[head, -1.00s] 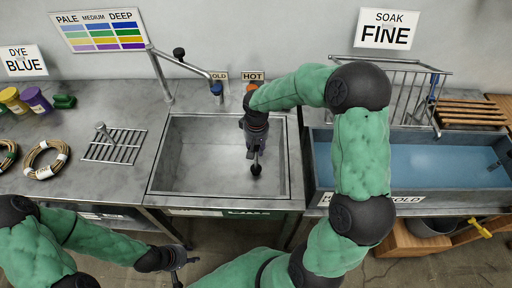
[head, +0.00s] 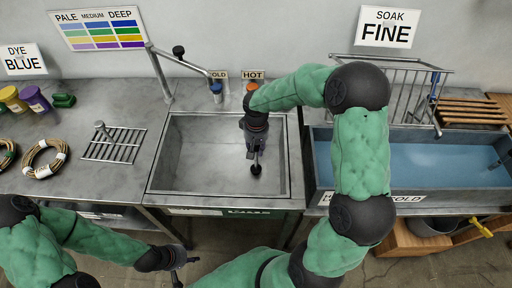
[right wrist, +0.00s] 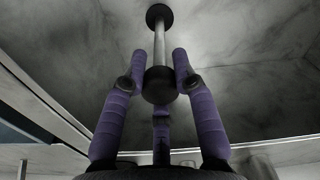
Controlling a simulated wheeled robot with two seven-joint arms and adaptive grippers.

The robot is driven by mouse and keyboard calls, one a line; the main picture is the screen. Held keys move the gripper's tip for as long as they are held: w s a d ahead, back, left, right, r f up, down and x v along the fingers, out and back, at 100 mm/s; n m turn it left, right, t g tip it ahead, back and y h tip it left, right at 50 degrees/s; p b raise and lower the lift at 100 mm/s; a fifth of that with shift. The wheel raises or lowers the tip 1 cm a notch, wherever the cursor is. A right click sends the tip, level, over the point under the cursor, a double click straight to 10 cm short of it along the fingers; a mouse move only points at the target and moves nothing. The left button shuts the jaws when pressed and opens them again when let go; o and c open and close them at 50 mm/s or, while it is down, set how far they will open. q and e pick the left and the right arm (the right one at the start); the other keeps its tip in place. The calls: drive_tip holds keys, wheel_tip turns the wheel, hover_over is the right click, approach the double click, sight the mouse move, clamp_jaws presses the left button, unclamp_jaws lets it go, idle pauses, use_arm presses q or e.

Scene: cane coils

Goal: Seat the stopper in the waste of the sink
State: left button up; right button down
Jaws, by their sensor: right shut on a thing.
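The steel sink (head: 200,165) is set in the counter in the middle of the head view. My right gripper (head: 254,148) points down into its right half. In the right wrist view its purple fingers (right wrist: 160,80) are closed around the near black end of the stopper (right wrist: 159,42). The stopper is a thin pale rod with a dark round end at each tip. Its far dark end shows low in the sink in the head view (head: 256,171); I cannot tell if it touches the floor. The waste is not visible. My left gripper (head: 182,263) is below the counter's front edge, its fingers unclear.
A tap (head: 180,61) stands behind the sink, with blue and orange (head: 252,87) knobs beside it. A wire rack (head: 114,145) and cane coils (head: 45,160) lie to the left. A water-filled trough (head: 430,165) is at the right, close to my right arm.

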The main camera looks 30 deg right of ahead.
drive_tip(key=shift+f+b, duration=0.8)
drive_tip(key=shift+f, duration=0.4)
drive_tip(key=c, duration=0.9)
unclamp_jaws()
wheel_tip(320, 180, up, 12)
drive_tip(key=shift+r, duration=0.1)
